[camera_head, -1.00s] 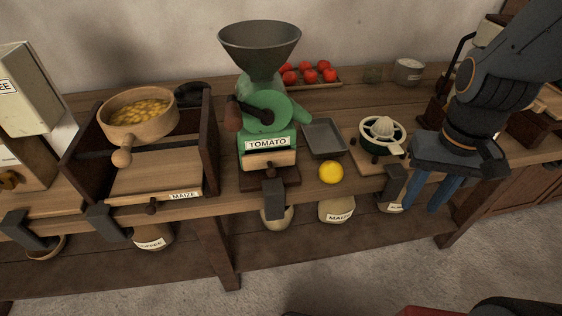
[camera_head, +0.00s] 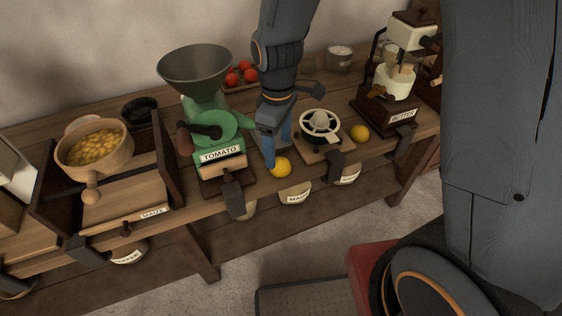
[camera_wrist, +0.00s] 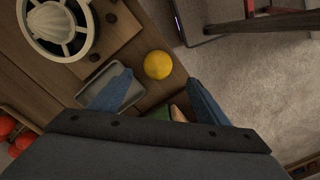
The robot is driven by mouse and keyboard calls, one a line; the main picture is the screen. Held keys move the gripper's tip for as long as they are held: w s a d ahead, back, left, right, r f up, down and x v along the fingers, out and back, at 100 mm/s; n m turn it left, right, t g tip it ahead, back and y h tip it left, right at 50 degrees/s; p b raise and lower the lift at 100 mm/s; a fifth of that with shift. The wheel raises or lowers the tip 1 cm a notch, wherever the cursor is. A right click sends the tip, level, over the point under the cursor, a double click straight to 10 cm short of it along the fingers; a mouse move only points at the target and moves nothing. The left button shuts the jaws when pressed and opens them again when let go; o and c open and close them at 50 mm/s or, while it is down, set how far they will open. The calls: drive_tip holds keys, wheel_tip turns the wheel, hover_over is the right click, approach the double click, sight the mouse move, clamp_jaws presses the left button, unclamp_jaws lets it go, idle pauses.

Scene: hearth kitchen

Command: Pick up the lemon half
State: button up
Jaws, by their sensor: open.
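A yellow lemon half (camera_head: 281,168) lies on the bench near its front edge, right of the green tomato mill (camera_head: 212,140). In the wrist view the lemon half (camera_wrist: 158,65) sits just ahead of the gap between my fingers. My gripper (camera_head: 278,150) hangs over the bench beside it, open and empty, fingers pointing down. In the wrist view my gripper (camera_wrist: 160,88) shows two blue fingers spread apart, neither clearly touching the lemon. A second yellow piece (camera_head: 360,133) lies further right, beyond the juicer (camera_head: 320,123).
A grey tray (camera_wrist: 122,72) lies beside the lemon half, partly hidden by a finger. The juicer stands on a wooden board to the right. Red tomatoes (camera_head: 240,74) sit behind. A butter churn (camera_head: 393,95) stands at the right.

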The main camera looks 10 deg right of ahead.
sight(279, 160)
drive_tip(key=shift+w+d+f+p, duration=0.1)
drive_tip(key=shift+f+p, duration=0.35)
drive_tip(key=shift+f, duration=1.15)
drive_tip(key=shift+w+d+f+p, duration=0.1)
drive_tip(key=shift+f+p, duration=0.35)
drive_tip(key=shift+f, duration=1.15)
drive_tip(key=shift+c, duration=0.6)
drive_tip(key=c, duration=1.1)
